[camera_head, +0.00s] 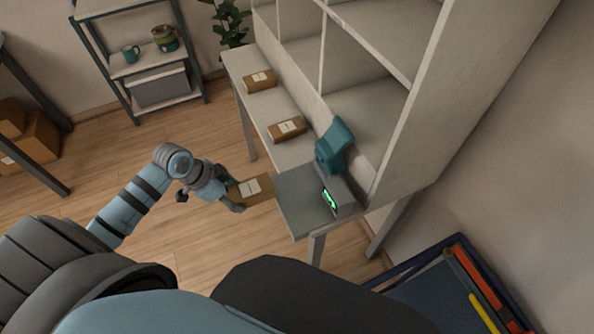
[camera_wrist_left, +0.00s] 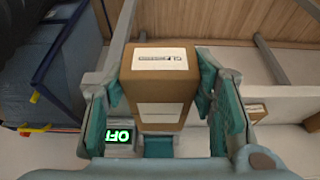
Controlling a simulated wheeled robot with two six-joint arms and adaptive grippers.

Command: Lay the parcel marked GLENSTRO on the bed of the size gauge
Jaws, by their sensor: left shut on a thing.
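My left gripper (camera_head: 233,192) is shut on a brown cardboard parcel (camera_head: 258,187) with white labels. The parcel is at the left edge of the grey bed of the size gauge (camera_head: 300,191); I cannot tell whether they touch. In the left wrist view the held parcel (camera_wrist_left: 159,87) sits between my left gripper's teal fingers (camera_wrist_left: 160,105); the print on its label is too small to read surely. The gauge has a green lit display (camera_head: 329,199), which also shows in the left wrist view (camera_wrist_left: 122,135). My right gripper is not in view.
Two other labelled parcels, a nearer one (camera_head: 287,129) and a farther one (camera_head: 259,81), lie on the narrow bench. A teal device (camera_head: 335,146) stands behind the gauge. A pale pigeonhole shelf (camera_head: 450,100) rises along the right. Wooden floor (camera_head: 200,250) is open at left.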

